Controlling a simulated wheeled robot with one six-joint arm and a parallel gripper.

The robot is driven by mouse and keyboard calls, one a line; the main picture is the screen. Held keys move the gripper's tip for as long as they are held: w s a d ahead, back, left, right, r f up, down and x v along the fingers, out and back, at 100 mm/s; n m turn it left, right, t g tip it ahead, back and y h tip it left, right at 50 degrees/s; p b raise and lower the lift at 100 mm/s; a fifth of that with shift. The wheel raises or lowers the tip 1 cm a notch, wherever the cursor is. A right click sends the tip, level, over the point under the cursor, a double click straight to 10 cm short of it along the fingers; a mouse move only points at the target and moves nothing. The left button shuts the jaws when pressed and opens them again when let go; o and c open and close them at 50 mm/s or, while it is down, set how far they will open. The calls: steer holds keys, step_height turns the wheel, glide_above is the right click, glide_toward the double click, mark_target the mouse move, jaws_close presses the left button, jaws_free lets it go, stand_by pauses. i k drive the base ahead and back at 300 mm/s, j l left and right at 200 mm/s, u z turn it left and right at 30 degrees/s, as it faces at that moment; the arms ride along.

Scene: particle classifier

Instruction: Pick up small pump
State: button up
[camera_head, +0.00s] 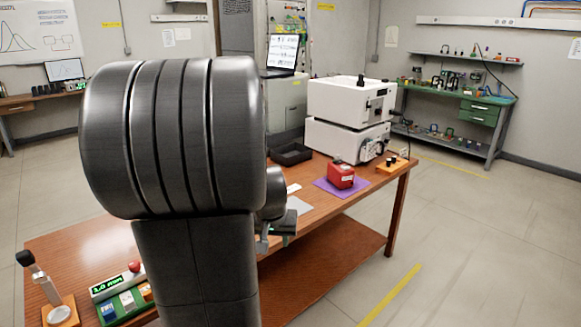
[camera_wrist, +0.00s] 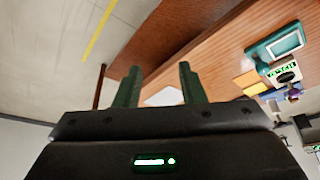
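A small red box-shaped device (camera_head: 340,175) sits on a purple mat (camera_head: 329,187) on the wooden table in the head view. It is probably the small pump, though no label is readable. My gripper (camera_head: 275,236) is over the table, nearer than the red device and to its left, mostly hidden by my large grey arm. In the wrist view my gripper (camera_wrist: 159,76) shows two dark green fingers spread apart with nothing held between them. A white sheet (camera_wrist: 164,97) lies on the table beyond them. The red device cannot be made out in the wrist view.
A white two-part machine (camera_head: 349,115) stands behind the mat, with a black tray (camera_head: 290,154) to its left. An orange block with black knobs (camera_head: 392,164) is to the mat's right. A green-display control box (camera_head: 118,282) is at the front left. The right floor is clear.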

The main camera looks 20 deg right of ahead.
mark_target(343, 179)
steer(key=i+l+u, duration=0.15)
steer(key=l, duration=0.25)
steer(key=i+l+u, duration=0.2)
steer(key=l, duration=0.25)
steer(key=i+l+u, duration=0.15)
steer(key=l, duration=0.3)
steer(key=i+l+u, duration=0.15)
steer(key=l, duration=0.3)
steer(key=l+u, duration=0.15)
steer(key=l, duration=0.35)
steer(key=i+l, duration=0.1)
steer(key=l, duration=0.4)
steer(key=i+l, duration=0.1)
steer(key=l, duration=0.9)
steer(key=i, duration=0.05)
